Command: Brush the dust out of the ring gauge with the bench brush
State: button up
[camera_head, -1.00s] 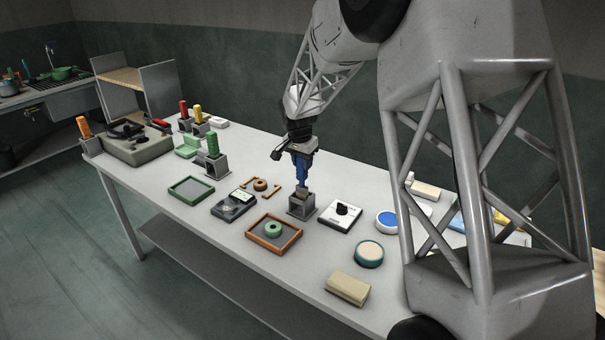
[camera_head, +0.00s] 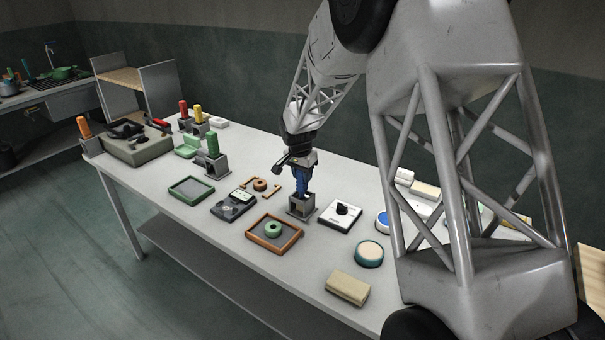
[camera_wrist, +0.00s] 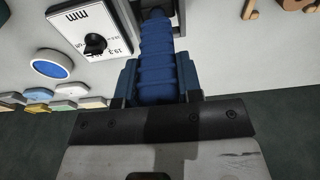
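My gripper (camera_head: 303,179) is shut on the ribbed blue handle (camera_wrist: 157,55) of a brush. The fingers flank the handle closely in the wrist view. The brush is upright, its lower end inside the grey square holder (camera_head: 301,208); its bristles are hidden there. A green ring (camera_head: 272,229) lies in the orange-brown framed tray (camera_head: 250,236) just in front of the holder. A smaller brown ring (camera_head: 260,184) lies between brown brackets behind it. I cannot tell for sure which ring is the gauge, and dust is too small to see.
A white dial box (camera_head: 341,215) stands close right of the holder. A grey meter (camera_head: 233,205) and a green-framed tray (camera_head: 191,190) are to the left. A green handle (camera_head: 212,145) stands in another holder. A round teal-rimmed pad (camera_head: 369,254) and beige block (camera_head: 347,287) lie in front.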

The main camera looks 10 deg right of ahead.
jog(key=o, duration=0.4)
jog(key=shift+s+a+r, duration=0.15)
jog(key=shift+r, duration=1.15)
jog(key=shift+s+a+r, duration=0.1)
jog(key=shift+a+r, duration=0.05)
jog(key=shift+r, duration=1.1)
jog(key=shift+s+a+r, duration=0.15)
jog(key=shift+r, duration=1.15)
